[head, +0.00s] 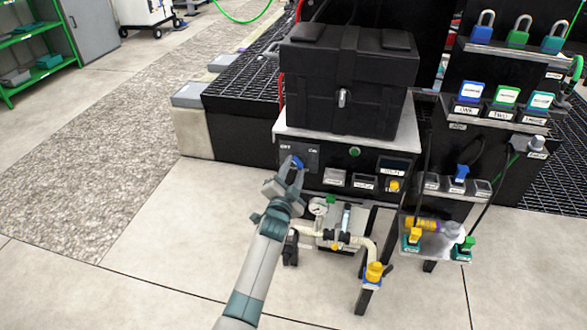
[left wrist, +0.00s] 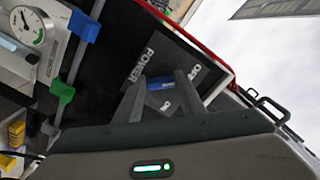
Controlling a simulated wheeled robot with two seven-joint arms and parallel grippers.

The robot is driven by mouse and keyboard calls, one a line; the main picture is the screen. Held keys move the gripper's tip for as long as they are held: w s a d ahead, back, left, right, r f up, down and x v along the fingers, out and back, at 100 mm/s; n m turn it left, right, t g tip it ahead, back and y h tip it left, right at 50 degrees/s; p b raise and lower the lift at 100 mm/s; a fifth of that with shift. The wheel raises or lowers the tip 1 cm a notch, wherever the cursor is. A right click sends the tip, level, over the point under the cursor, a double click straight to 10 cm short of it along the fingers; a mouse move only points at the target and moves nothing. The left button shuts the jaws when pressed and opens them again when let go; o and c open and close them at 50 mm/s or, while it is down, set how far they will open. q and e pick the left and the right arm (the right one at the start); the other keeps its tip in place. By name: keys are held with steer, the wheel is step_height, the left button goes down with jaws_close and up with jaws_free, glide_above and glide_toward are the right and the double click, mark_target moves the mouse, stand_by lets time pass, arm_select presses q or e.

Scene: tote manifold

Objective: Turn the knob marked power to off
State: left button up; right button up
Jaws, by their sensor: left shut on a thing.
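The power knob (head: 297,161) is blue and sits on the black front panel (head: 316,160) at the left end of the bench. My left gripper (head: 291,167) reaches up from below and is shut on this knob. In the left wrist view the blue knob (left wrist: 160,85) shows between the two grey fingers of the gripper (left wrist: 161,80). The word POWER (left wrist: 143,66) is printed beside it, with ON/OFF style marks around it on a grey plate. The knob's pointer is partly covered by the fingers, so its exact setting cannot be told. My right gripper is not in view.
A black case (head: 350,80) stands on the bench above the panel. A gauge and pipe assembly (head: 335,225) with a yellow valve (head: 375,271) is below. A padlock rack (head: 500,95) is at right. Open floor (head: 130,240) lies to the left.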

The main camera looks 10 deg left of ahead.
arm_select(q)
steer(key=shift+f+n, duration=0.1)
steer(key=shift+n, duration=0.3)
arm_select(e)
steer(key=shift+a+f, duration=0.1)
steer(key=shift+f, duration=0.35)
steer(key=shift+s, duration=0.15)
arm_select(q)
steer(key=o, duration=1)
steer(key=shift+o, duration=0.2)
steer(key=s+p, duration=0.1)
steer(key=s, duration=1.6)
steer(key=shift+s, duration=0.2)
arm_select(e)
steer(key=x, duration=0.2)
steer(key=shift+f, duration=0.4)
